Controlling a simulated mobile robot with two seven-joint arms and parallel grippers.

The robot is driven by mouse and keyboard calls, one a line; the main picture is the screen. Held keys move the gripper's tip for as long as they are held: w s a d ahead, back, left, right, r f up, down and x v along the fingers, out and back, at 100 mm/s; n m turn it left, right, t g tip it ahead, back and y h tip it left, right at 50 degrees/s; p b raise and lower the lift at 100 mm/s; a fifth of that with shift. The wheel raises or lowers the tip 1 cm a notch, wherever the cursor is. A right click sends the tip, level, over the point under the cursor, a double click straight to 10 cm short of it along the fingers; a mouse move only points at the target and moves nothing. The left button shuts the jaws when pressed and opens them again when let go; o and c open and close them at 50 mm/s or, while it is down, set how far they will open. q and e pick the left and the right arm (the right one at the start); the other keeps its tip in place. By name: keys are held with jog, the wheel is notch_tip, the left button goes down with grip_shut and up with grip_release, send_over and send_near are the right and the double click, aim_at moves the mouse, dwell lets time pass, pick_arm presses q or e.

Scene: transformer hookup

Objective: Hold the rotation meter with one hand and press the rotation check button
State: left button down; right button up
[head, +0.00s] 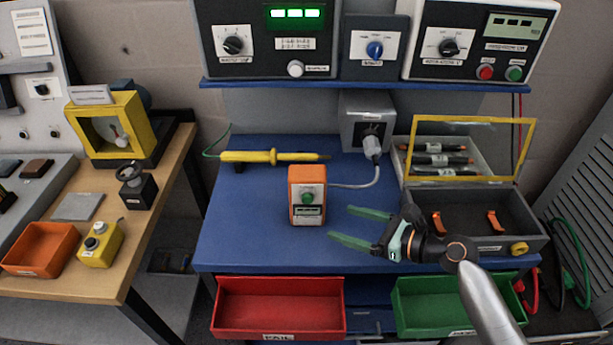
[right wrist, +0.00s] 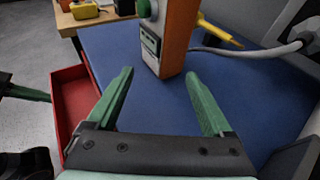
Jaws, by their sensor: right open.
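The rotation meter (head: 293,196) is an orange box with a light face, standing upright on the blue table, with a grey cable running from its right side. The green button (head: 308,198) sits on its face above a small display. My right gripper (head: 341,222) is open and empty, to the right of the meter and nearer the front, fingers pointing toward it. In the right wrist view the meter (right wrist: 178,38) stands beyond the gap between the open fingers (right wrist: 159,75), apart from them. A green finger, apparently of my left gripper (right wrist: 24,93), shows only partly at the left edge.
A yellow probe (head: 270,157) lies behind the meter. A grey socket box (head: 362,108) takes the cable plug. An open grey case (head: 470,212) is at right. Red (head: 280,308) and green (head: 440,303) drawers stand open at the front. The blue tabletop left of the meter is clear.

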aim_at(324, 216)
jog(key=shift+w, duration=0.35)
jog(key=shift+w+a+f, duration=0.1)
jog(key=shift+w, duration=0.05)
jog(key=shift+w+a+f+b, duration=0.15)
jog(key=shift+a+b, duration=0.1)
jog(key=shift+b, duration=0.15)
jog(key=b+x, duration=0.3)
jog(key=x, duration=0.1)
jog(key=shift+w+a+f, duration=0.1)
jog(key=shift+a+f, duration=0.1)
jog(key=shift+a, duration=0.1)
jog(key=x, duration=0.3)
jog(key=shift+r, duration=0.25)
jog(key=shift+w+a+f, duration=0.25)
jog(key=shift+w+a, duration=0.1)
jog(key=shift+a, duration=0.15)
grip_shut()
